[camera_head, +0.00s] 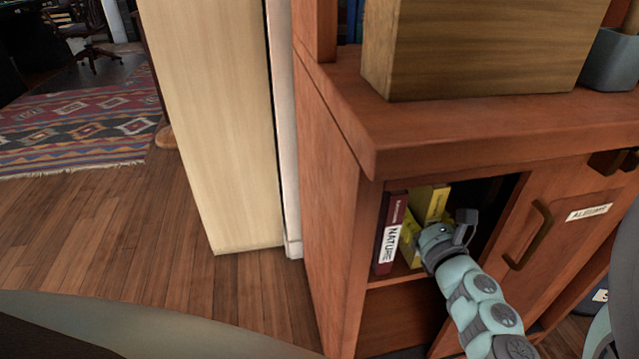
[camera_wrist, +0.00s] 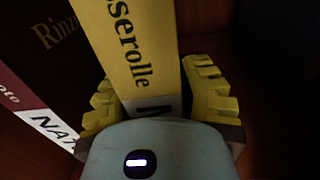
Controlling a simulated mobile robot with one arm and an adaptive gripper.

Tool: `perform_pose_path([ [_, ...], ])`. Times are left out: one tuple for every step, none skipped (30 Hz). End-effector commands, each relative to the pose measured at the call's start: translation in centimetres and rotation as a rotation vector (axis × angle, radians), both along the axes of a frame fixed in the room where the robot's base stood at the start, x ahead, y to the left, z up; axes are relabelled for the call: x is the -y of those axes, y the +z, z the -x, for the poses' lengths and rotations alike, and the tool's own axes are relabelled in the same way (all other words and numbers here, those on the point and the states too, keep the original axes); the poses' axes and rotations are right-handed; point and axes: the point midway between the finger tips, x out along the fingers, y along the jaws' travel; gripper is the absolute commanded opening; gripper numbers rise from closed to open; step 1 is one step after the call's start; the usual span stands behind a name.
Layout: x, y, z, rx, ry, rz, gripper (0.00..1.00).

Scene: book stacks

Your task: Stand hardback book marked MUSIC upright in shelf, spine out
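A yellow hardback book (camera_head: 436,200) stands in the open shelf compartment. In the wrist view, its yellow spine (camera_wrist: 130,45) faces me and reads "...sserolle". A white label (camera_wrist: 158,106) low on the spine is mostly hidden by my gripper, so I cannot read its word. My gripper (camera_head: 428,240) reaches into the compartment. In the wrist view, its yellow fingers (camera_wrist: 152,98) lie close against both sides of the book and appear shut on it. The shelf (camera_head: 400,279) floor shows in front of the books.
A maroon book marked NATURE (camera_head: 390,235) stands upright just left of the yellow book; it also shows in the wrist view (camera_wrist: 28,100). A cabinet door (camera_head: 560,215) with a dark handle is right of the opening. A wooden box (camera_head: 480,50) sits on top. Dark space lies right of the books.

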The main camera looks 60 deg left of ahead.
Motion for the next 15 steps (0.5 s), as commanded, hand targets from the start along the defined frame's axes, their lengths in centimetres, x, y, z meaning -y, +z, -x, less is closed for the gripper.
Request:
perform_pose_path([
  [-0.04, 0.07, 0.03, 0.000, 0.001, -0.001, 0.39],
  [-0.04, 0.07, 0.02, 0.000, 0.001, -0.001, 0.42],
  [-0.03, 0.06, 0.01, 0.000, 0.001, 0.000, 0.46],
  [-0.02, 0.06, 0.00, 0.000, 0.001, 0.000, 0.49],
  [-0.02, 0.05, -0.01, 0.000, 0.000, 0.000, 0.51],
  [-0.02, 0.05, -0.01, 0.000, 0.000, 0.000, 0.51],
  [-0.01, 0.05, -0.02, 0.000, 0.000, 0.000, 0.51],
  [0.00, 0.05, -0.02, 0.000, 0.000, 0.000, 0.51],
  [0.00, 0.04, -0.02, 0.000, 0.000, 0.000, 0.51],
  [0.00, 0.04, -0.02, 0.000, -0.001, 0.000, 0.51],
  [0.01, 0.04, -0.03, 0.000, -0.001, 0.000, 0.51],
  [0.02, 0.10, -0.04, 0.000, -0.001, 0.000, 0.51],
  [0.02, 0.19, -0.05, -0.001, -0.001, 0.000, 0.51],
  [0.02, 0.31, -0.06, -0.001, -0.002, 0.000, 0.51],
  [0.29, 0.19, -0.01, 0.000, -0.003, 0.001, 0.51],
])
